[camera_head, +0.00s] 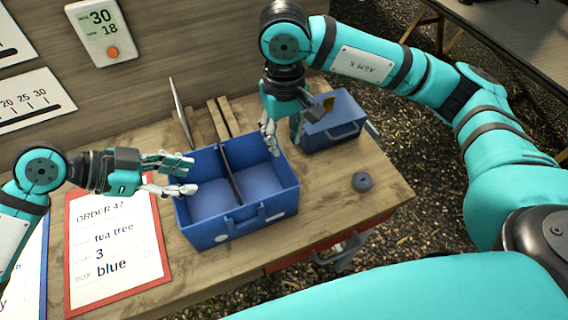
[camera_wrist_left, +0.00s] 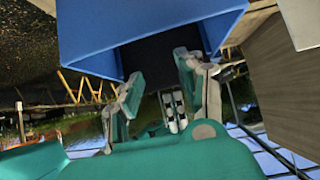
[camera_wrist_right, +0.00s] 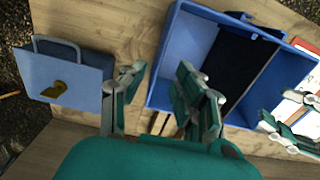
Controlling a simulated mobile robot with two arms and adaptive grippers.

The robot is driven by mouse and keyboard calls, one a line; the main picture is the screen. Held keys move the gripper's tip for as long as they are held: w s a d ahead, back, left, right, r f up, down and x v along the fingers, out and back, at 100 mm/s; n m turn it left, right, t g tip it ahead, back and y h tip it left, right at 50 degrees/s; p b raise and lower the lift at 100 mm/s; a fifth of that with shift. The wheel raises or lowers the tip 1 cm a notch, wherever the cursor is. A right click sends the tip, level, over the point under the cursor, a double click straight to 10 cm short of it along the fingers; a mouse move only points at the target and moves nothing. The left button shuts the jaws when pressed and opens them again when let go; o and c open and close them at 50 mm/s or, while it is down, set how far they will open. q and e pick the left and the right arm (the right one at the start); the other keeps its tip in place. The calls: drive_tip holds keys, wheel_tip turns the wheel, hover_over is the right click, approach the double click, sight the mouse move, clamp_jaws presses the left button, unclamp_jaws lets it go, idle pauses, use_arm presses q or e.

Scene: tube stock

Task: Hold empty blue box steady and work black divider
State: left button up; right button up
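The open, empty blue box (camera_head: 232,225) sits on the wooden table. The black divider (camera_head: 231,176) stands upright across its inside, splitting it into two compartments. In the right wrist view the divider (camera_wrist_right: 240,58) shows as a dark panel inside the box (camera_wrist_right: 185,62). My left gripper (camera_head: 184,176) is open at the box's left wall, and the blue wall (camera_wrist_left: 175,30) is close in the left wrist view. I cannot tell whether it touches. My right gripper (camera_head: 283,136) is open, points down near the box's back right corner and holds nothing.
A closed smaller blue box (camera_head: 335,127) with a brass-coloured latch (camera_wrist_right: 62,89) stands to the right. An order sheet (camera_head: 115,240) lies at left. Wooden strips (camera_head: 220,115) stand behind the box.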

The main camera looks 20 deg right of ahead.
sight(284, 186)
wheel_tip(284, 186, down, 13)
drive_tip(key=shift+f, duration=0.15)
idle(0.4)
clamp_jaws()
use_arm(q)
drive_tip(key=shift+c, duration=0.4)
